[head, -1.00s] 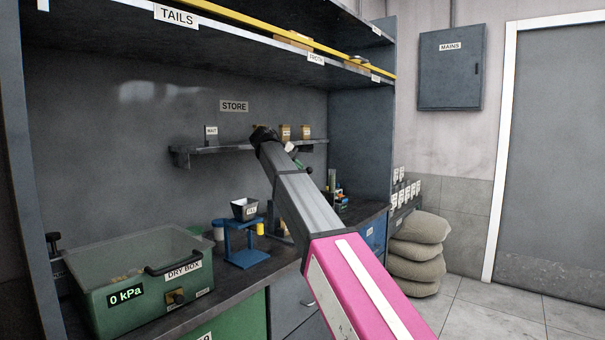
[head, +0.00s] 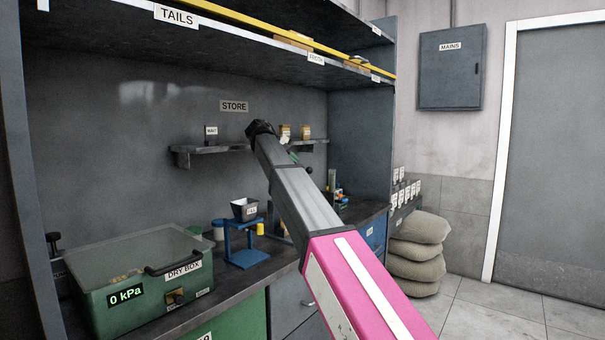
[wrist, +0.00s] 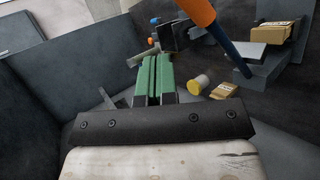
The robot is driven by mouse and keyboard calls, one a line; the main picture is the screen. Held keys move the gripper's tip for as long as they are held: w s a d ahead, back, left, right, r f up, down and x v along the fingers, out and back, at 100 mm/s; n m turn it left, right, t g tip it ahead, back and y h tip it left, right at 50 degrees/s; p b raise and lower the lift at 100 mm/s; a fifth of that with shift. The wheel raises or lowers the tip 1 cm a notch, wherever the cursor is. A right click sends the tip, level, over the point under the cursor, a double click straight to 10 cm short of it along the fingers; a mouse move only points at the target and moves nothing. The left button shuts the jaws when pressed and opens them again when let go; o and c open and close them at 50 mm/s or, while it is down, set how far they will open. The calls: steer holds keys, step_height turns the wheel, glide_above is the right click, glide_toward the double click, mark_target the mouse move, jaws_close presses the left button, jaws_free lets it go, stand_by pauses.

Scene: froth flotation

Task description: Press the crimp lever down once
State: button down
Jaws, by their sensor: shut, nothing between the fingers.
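In the wrist view a lever with an orange grip (wrist: 197,10) and a blue shaft (wrist: 228,50) slants across the upper right; it looks like the crimp lever. Its lower end meets a dark grey base, and the top of its grip is cut off by the frame edge. My gripper (wrist: 157,60) has green fingers, shut together and empty, to the left of the lever and apart from it in the picture. In the head view my gripper (head: 293,157) is small and partly behind my arm, in front of the back wall. I cannot make out the lever there.
In the wrist view a yellow cup (wrist: 201,82) and a small packet (wrist: 223,91) lie below the lever. In the head view a wall shelf (head: 210,150) is behind my arm. A green dry box (head: 140,285) and a blue stand (head: 243,250) occupy the bench.

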steer(key=shift+w+a+r, duration=0.3)
steer(key=shift+a+r, duration=0.1)
steer(key=shift+r, duration=0.15)
steer(key=shift+w+a+r, duration=0.3)
steer(key=shift+a+r, duration=0.1)
steer(key=shift+r, duration=0.15)
